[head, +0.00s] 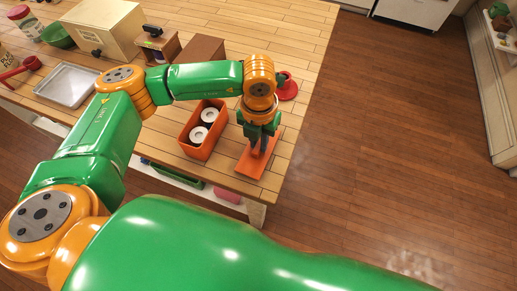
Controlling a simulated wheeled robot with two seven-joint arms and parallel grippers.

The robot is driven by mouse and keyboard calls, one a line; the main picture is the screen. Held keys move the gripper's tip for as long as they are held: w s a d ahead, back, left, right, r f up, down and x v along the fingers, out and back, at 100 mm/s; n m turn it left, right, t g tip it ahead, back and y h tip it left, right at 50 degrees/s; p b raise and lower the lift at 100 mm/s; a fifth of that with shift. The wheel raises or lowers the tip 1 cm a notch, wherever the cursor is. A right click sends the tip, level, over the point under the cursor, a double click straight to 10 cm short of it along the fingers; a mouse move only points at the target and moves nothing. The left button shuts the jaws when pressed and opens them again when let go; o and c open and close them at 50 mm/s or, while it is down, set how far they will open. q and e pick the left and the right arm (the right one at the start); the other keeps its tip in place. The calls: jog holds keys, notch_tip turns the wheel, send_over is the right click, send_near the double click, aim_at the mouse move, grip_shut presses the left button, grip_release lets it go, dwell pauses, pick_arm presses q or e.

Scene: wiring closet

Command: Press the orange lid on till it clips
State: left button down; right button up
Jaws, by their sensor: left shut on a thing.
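The orange lid (252,164) is a flat orange piece near the right edge of the wooden table. My left gripper (258,148) points down over it and is shut on a part in its middle; the exact grip is small and partly hidden by the fingers. An open orange box (184,143) stands just left of the lid, apart from it, with two white round things (204,125) inside. My right gripper is not in the view.
A red round object (289,91) lies behind my left wrist. A brown box (204,48), a dark-topped stamp-like item (153,42), a cream box (110,25), a metal tray (68,85) and a green bowl (57,36) stand farther back and left. Floor lies beyond the right edge.

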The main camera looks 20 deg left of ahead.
aim_at(259, 144)
pick_arm(q)
jog(key=shift+r, duration=0.15)
dwell(0.5)
jog(key=shift+r+p, duration=2.6)
jog(key=shift+r, duration=1.55)
jog(key=shift+f, duration=0.1)
